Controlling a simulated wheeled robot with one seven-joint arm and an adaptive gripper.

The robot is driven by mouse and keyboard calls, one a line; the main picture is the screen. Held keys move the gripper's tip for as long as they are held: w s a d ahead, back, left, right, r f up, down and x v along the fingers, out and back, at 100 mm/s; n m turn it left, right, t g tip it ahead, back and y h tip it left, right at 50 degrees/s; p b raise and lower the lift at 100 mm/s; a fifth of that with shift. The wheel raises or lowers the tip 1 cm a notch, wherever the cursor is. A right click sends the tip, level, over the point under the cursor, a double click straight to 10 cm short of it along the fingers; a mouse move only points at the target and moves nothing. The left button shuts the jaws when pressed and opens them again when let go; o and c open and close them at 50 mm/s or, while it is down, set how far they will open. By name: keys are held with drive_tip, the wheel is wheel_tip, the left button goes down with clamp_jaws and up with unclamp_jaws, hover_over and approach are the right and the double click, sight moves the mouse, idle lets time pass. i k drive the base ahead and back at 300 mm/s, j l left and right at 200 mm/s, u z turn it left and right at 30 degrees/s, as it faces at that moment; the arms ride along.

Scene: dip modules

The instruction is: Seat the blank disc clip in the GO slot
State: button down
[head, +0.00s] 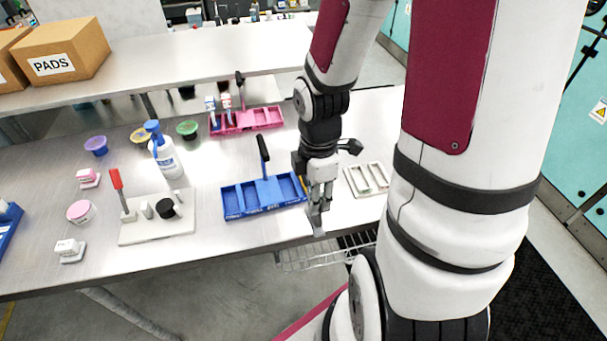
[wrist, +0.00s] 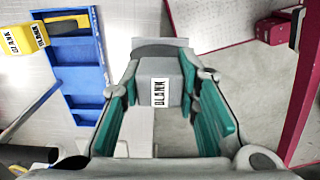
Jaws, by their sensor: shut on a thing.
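My gripper (head: 318,212) is shut on a grey block-shaped clip (wrist: 153,70) with a white label reading BLANK. In the head view the held clip (head: 318,231) hangs low near the table's front edge, right of the blue tray (head: 232,211). In the wrist view the clip sits between the teal finger pads (wrist: 160,88), and the blue tray (wrist: 82,72) is to the left, apart from it. A yellow piece (wrist: 68,24) lies at that tray's upper end. Slot labels are too small to read, so I cannot tell which is GO.
A pink tray (head: 262,121) with upright pieces stands behind. A cream slotted tray (head: 368,180) lies right of my gripper. A yellow piece labelled BLANK (wrist: 20,40) shows at far left in the wrist view. A white board (head: 150,229), spray bottle (head: 166,160) and cups stand left.

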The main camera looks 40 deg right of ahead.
sight(359, 180)
drive_tip(key=k, duration=1)
